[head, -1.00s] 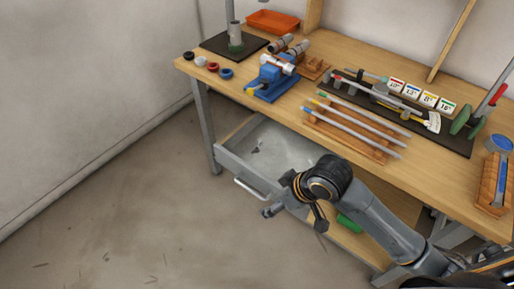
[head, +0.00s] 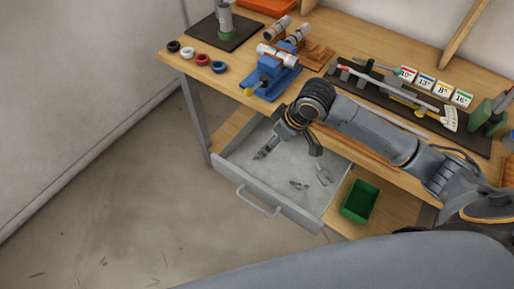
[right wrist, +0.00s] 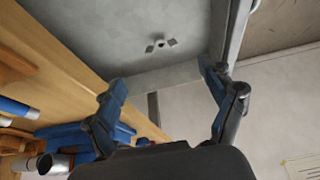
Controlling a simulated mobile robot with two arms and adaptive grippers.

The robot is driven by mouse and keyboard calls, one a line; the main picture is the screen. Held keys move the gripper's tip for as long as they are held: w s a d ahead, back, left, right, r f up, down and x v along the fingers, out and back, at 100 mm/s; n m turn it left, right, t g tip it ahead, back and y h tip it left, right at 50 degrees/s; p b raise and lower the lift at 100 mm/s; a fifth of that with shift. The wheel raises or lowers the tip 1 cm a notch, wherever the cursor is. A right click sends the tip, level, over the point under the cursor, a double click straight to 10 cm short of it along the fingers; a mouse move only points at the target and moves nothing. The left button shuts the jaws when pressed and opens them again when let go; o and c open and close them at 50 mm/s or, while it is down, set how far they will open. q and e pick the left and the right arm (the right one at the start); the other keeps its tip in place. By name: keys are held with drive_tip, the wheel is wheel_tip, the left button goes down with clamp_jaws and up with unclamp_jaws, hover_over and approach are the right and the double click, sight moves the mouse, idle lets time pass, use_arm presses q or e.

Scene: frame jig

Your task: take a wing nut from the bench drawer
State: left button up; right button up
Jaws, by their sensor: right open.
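The bench drawer (head: 232,176) is pulled open under the bench top. In the right wrist view a wing nut (right wrist: 160,45) lies on the drawer floor, beyond and roughly between the open fingers (right wrist: 165,80). Nothing is between the fingers. My left gripper is not in view.
A green bin (head: 360,200) stands on the lower shelf right of the drawer. On the bench (head: 225,100) above are a blue vise (head: 272,82), several coloured rings and a tool rack. The floor in front of the drawer is clear.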

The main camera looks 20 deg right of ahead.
drive_tip(key=x, duration=0.4)
drive_tip(key=shift+f, duration=0.2)
drive_tip(key=shift+w+a+f, duration=0.15)
drive_tip(key=shift+f, duration=0.15)
drive_tip(key=x, duration=0.2)
drive_tip(key=shift+a+f+p, duration=0.1)
drive_tip(key=shift+f+p, duration=0.15)
drive_tip(key=shift+p, duration=0.15)
drive_tip(key=shift+x, duration=1.15)
drive_tip(key=shift+w+f, duration=0.2)
drive_tip(key=shift+c, duration=0.6)
drive_tip(key=c, duration=1)
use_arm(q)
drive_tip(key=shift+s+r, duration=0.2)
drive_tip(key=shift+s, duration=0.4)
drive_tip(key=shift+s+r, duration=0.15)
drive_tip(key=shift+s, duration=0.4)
